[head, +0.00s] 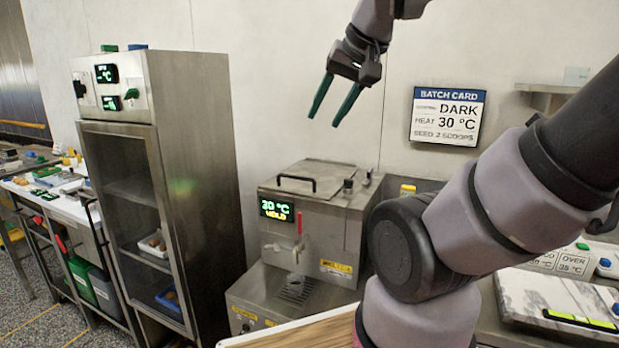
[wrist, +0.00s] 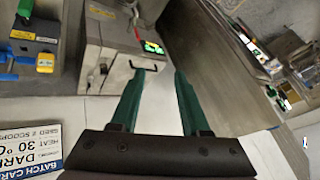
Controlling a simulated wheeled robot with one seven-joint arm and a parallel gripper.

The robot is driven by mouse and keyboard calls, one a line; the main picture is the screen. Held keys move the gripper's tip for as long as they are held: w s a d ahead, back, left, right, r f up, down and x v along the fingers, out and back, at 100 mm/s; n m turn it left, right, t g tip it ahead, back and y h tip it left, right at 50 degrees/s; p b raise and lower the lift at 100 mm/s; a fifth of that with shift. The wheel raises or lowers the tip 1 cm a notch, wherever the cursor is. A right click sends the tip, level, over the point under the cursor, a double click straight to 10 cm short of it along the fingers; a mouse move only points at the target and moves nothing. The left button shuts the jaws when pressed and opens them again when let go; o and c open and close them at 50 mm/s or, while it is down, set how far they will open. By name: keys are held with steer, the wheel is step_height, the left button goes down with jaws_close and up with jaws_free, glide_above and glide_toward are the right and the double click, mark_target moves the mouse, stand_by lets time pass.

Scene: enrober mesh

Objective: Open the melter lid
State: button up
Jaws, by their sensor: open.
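The melter (head: 310,220) is a steel box with a green display reading 30 °C HOLD and a red-handled tap. Its lid (head: 318,176) lies flat and shut on top, with a black bar handle (head: 296,179) near the front left. My gripper (head: 325,122) is open and empty, above the melter and apart from it, with green fingers pointing down. In the wrist view the melter (wrist: 108,45) shows beyond the fingertips (wrist: 163,72), and the lid handle (wrist: 145,66) appears close to the left fingertip in the picture, but I cannot tell the distance.
A tall steel cabinet (head: 215,160) with a glass door stands left of the melter. A batch card (head: 447,116) hangs on the wall behind. My arm hides part of the counter at right. A marble slab (head: 545,298) lies there. Space above the lid is clear.

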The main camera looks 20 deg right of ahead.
steer(key=w+d+n+g, duration=0.1)
steer(key=w+n+g, duration=0.15)
steer(key=w, duration=0.45)
steer(key=n+g+h, duration=0.3)
steer(key=n+h, duration=0.1)
steer(key=n, duration=0.7)
glide_above(299, 178)
steer(key=s+a, duration=0.1)
steer(key=a, duration=0.1)
steer(key=s+a+f+x, duration=0.1)
steer(key=s+a+x, duration=0.1)
steer(key=x, duration=2)
steer(key=shift+f, duration=0.25)
jaws_close()
